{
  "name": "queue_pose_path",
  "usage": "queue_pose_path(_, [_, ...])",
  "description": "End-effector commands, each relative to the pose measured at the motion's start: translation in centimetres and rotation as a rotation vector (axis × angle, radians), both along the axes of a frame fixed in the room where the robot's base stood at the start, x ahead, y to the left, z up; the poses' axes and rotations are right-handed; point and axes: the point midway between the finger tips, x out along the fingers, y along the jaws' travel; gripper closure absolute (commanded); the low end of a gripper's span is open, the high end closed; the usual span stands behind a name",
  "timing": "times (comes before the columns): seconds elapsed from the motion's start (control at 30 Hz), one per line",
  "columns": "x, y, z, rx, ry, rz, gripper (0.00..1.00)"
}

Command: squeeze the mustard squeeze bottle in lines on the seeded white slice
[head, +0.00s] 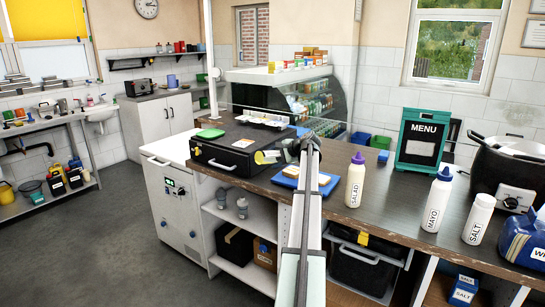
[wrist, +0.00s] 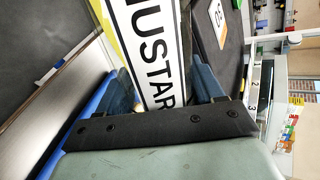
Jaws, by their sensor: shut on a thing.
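The mustard squeeze bottle (head: 268,157) is yellow with a white label. My gripper (head: 291,149) is shut on it and holds it tipped well over on its side, above the counter near the blue board (head: 283,181). In the wrist view the bottle's label (wrist: 150,45), partly reading MUSTARD, shows between the two fingers of my gripper (wrist: 165,85). A pale bread slice (head: 292,171) lies on the blue board, just below the gripper, partly hidden by my arm. More bread (head: 323,179) shows right of my arm. Seeds are too small to make out, and the nozzle is not clear.
A black case (head: 225,160) stands left of the board, with a green item (head: 210,133) on top. A salad bottle (head: 355,180), a mayo bottle (head: 437,200) and a salt shaker (head: 478,220) stand to the right. A menu stand (head: 420,140) is behind. Bare counter (head: 395,195) lies between bottles.

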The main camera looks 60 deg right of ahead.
Motion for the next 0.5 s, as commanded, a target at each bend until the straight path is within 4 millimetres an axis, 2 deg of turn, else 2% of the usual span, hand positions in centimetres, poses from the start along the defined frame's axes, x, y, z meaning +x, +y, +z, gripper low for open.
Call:
queue_pose_path(0.27, [0.0,0.2,0.2,-0.179,0.042,0.013,0.63])
queue_pose_path(0.4, [-0.1,0.2,0.4,-0.373,0.088,0.013,0.63])
queue_pose_path(0.5, [-0.2,-0.7,1.1,-0.529,0.126,0.013,0.63])
